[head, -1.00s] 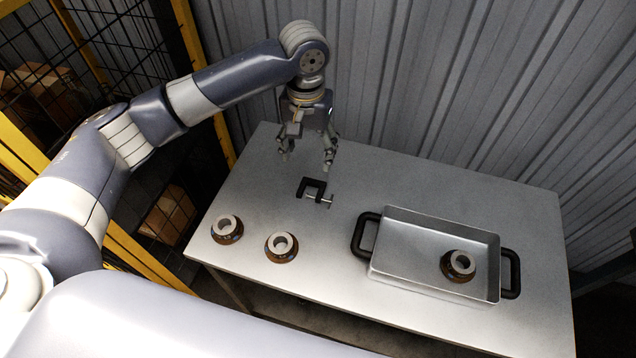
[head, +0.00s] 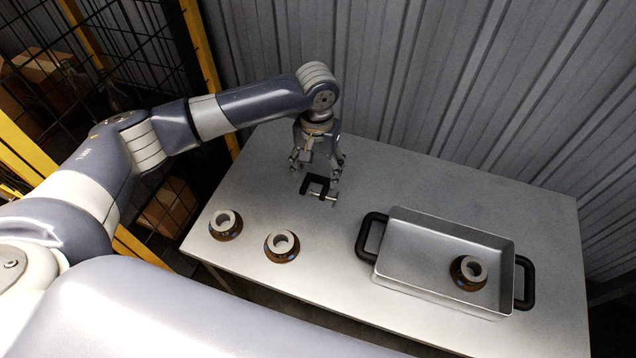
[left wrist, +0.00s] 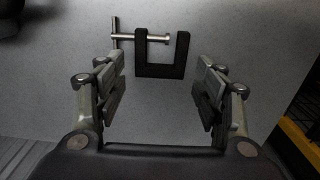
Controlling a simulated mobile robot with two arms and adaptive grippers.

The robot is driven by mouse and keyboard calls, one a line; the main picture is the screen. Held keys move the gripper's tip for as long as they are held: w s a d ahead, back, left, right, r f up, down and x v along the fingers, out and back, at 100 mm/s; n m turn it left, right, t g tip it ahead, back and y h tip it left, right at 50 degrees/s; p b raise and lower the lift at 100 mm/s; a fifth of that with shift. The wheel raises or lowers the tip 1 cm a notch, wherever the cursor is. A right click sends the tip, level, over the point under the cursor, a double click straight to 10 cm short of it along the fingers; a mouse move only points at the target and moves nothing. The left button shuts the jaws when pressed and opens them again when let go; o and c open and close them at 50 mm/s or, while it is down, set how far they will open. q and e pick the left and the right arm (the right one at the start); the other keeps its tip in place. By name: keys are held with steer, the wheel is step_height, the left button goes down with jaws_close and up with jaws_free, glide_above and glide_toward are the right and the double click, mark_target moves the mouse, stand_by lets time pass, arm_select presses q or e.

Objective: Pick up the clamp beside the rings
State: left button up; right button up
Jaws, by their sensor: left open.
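The clamp (head: 313,184) is a black C-shaped frame with a grey screw and cross-bar, lying on the metal table behind the two loose rings. In the left wrist view the clamp (left wrist: 162,69) lies at the top, just beyond and between the fingertips. My left gripper (head: 316,173) is open and empty, pointing down just above the clamp; in the left wrist view its fingers (left wrist: 163,90) stand apart on either side. One ring (head: 225,225) and another ring (head: 282,245) sit on the table in front of the clamp. My right gripper is not in view.
A metal tray (head: 420,275) with black handles stands at the right of the table (head: 320,290) and holds a third ring (head: 469,272). A corrugated wall (head: 440,80) rises behind the table. A yellow-framed mesh fence (head: 205,70) is at the left. The table between clamp and tray is clear.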

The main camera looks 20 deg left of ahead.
mark_target(317, 185)
arm_select(q)
steer(key=shift+f, duration=1.7)
steer(key=shift+c, duration=0.3)
steer(key=c, duration=1)
steer(key=shift+o, duration=0.2)
